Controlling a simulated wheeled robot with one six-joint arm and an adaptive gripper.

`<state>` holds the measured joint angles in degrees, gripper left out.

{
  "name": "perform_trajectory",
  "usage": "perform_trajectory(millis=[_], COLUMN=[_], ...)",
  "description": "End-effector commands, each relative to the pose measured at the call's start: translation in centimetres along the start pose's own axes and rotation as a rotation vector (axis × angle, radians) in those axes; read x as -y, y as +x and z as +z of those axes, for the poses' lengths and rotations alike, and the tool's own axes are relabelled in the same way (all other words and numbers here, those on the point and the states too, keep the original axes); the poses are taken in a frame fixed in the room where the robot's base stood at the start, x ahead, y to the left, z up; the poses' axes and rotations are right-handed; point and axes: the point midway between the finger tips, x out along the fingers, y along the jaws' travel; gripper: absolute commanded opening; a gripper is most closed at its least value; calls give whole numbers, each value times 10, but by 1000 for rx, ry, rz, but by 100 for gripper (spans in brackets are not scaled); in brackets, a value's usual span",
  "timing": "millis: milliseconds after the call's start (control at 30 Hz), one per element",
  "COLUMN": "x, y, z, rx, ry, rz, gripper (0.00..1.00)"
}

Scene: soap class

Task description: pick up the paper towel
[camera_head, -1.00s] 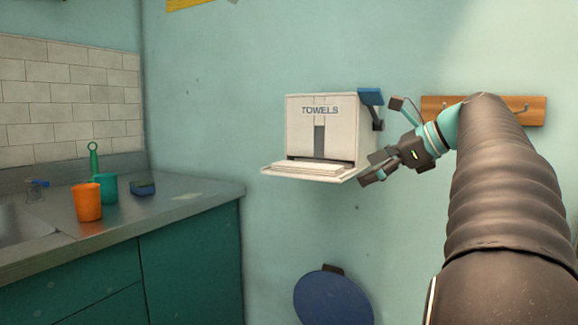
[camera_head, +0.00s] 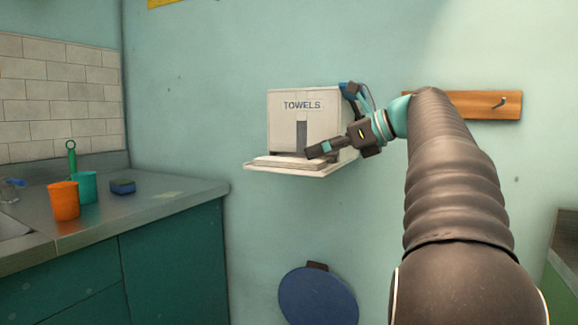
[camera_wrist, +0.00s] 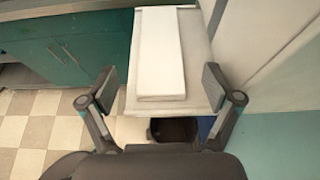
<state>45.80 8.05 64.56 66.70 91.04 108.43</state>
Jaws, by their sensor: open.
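The white towel dispenser (camera_head: 300,110), lettered TOWELS, is fixed to the wall. A white paper towel stack (camera_head: 290,160) lies on its tray (camera_head: 300,170), which juts out below the front slot. My gripper (camera_head: 318,151) is at the right front of the dispenser, over the tray's right side. In the wrist view my gripper (camera_wrist: 163,82) is open, with one finger on each side of the tray and towel. Nothing is between the fingers' pads that I can see being gripped.
A counter (camera_head: 140,205) on the left holds an orange cup (camera_head: 64,201), a teal cup (camera_head: 86,186) and a blue sponge (camera_head: 122,187). A wooden hook rail (camera_head: 465,105) is on the wall at right. A round blue lid (camera_head: 318,297) is below the dispenser.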

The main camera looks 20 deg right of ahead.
Motion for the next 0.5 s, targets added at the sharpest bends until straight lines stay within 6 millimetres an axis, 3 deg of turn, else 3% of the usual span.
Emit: perform_trajectory(millis=[300, 500], x=[-1, 0], y=[42, 54], z=[-1, 0], rx=[0, -1], ry=[-1, 0], rz=[4, 1], gripper=[90, 90])
